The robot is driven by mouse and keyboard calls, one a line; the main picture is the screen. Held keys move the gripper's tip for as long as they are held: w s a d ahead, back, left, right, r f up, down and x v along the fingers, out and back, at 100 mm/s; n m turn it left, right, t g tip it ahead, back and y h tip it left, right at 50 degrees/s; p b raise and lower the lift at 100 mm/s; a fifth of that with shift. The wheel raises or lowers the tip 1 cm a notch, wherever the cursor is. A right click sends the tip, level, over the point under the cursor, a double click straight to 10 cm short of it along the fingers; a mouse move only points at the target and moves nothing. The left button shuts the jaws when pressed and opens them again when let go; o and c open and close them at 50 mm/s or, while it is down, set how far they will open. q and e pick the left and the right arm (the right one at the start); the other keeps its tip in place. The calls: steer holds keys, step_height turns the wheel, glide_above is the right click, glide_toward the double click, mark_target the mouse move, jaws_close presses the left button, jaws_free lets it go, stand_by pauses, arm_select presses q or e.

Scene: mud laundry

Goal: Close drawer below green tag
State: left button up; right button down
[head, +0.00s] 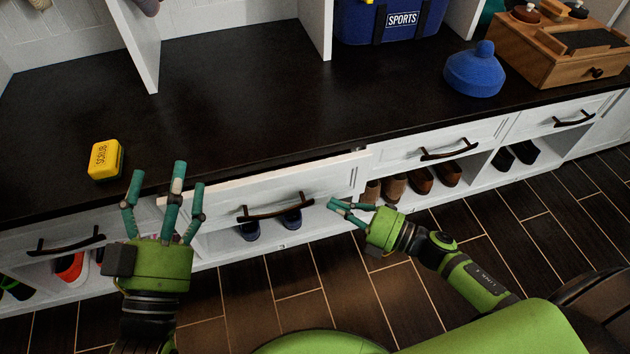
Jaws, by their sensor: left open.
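A white drawer (330,180) under the dark bench top stands pulled out a little, its front sticking out past the neighbouring fronts. Its dark handle (278,207) is on the front face. I see no green tag in this view. My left gripper (166,182) is open and empty, fingers pointing up, near the left end of this drawer; I cannot tell whether it touches. My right gripper (334,204) is just right of the handle and below the drawer's right part, its fingers pointing left. Its fingertips look close together and hold nothing visible.
Other drawers, left (65,242) and right (435,150), look shut. Shoes (395,188) stand in cubbies below. On the bench top (240,100) are a yellow scrub sponge (106,160), a blue object (474,72), a blue sports bin (390,22) and a wooden box (545,62).

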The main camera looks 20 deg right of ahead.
mark_target(295, 176)
steer(key=w+a, duration=0.1)
steer(key=w, duration=0.1)
steer(key=w+a+b, duration=0.1)
steer(key=w, duration=0.1)
steer(key=w+a, duration=0.1)
steer(key=w, duration=0.2)
steer(key=shift+a+f+b, duration=0.1)
steer(key=shift+a+b, duration=0.2)
steer(key=shift+a, duration=0.05)
arm_select(q)
steer(key=s+d+r+m+t+h, duration=0.1)
steer(key=s+r+t+h, duration=0.3)
steer(key=r, duration=0.4)
steer(key=shift+s+r+m+h, duration=0.25)
steer(key=shift+s+m+h, duration=0.55)
steer(key=shift+s, duration=0.55)
arm_select(e)
steer(key=shift+w, duration=0.4)
